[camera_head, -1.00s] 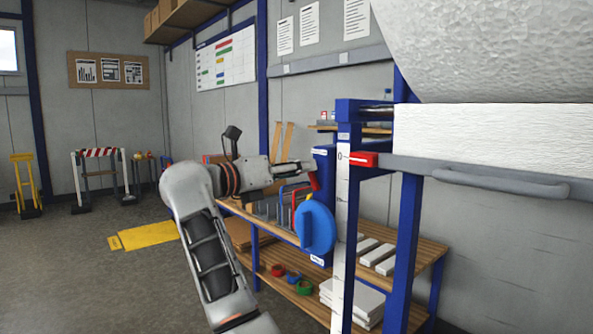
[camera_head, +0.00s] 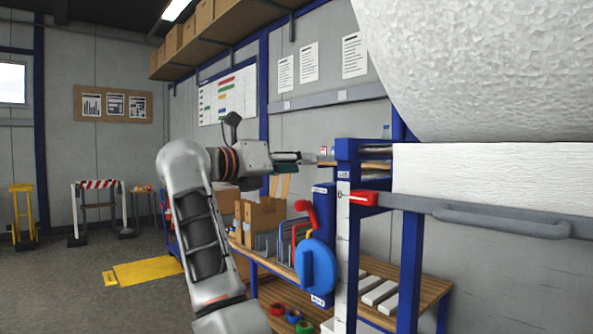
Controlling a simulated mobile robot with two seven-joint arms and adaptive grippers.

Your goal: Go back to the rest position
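Below the fingertips, a red lever (camera_head: 305,212) and a blue disc (camera_head: 316,264) sit on a blue panel; the gripper looks clear of both.
A large white roll (camera_head: 480,60) fills the upper right above a grey rail with a handle (camera_head: 500,222). A wooden bench (camera_head: 428,284) stands behind the blue frame. Open floor (camera_head: 60,280) with a yellow plate (camera_head: 147,270) lies at left.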

